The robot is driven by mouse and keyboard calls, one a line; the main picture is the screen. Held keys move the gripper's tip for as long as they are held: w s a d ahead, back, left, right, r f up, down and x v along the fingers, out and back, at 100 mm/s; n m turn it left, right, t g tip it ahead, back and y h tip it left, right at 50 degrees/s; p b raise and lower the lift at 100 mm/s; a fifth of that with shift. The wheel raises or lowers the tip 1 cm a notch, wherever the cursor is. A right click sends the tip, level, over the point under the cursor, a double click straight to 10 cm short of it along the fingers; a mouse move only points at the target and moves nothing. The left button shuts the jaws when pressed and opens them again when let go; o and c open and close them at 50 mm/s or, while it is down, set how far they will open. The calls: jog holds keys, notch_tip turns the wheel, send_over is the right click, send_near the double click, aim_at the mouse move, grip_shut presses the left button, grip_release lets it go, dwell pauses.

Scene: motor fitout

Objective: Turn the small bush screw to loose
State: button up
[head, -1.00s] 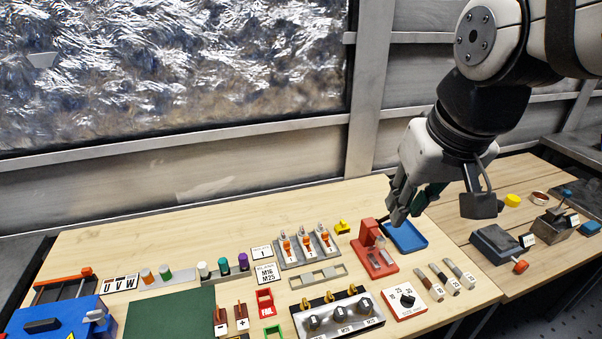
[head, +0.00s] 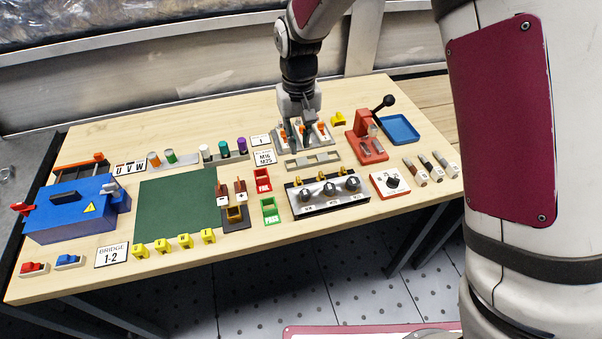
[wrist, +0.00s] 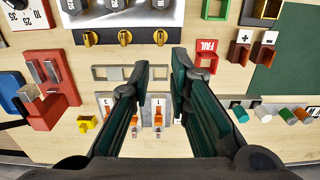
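No part is legibly marked as the small bush screw, so I cannot tell which one it is. My gripper (head: 301,138) points down over the grey plate (head: 281,147) with several orange-tipped upright pieces. In the wrist view my gripper (wrist: 160,68) has its two dark green fingers apart, with nothing held between them. A panel with black knobs (head: 341,200) and small yellow turn pieces (head: 321,177) stands nearer the front edge.
A slotted grey bar (head: 312,159) lies just in front of the plate. A small yellow part (head: 338,118) is close by. A green mat (head: 165,210) lies left.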

aim_at(299, 180)
notch_tip(299, 180, down, 14)
jog(key=shift+p, duration=0.95)
grip_shut()
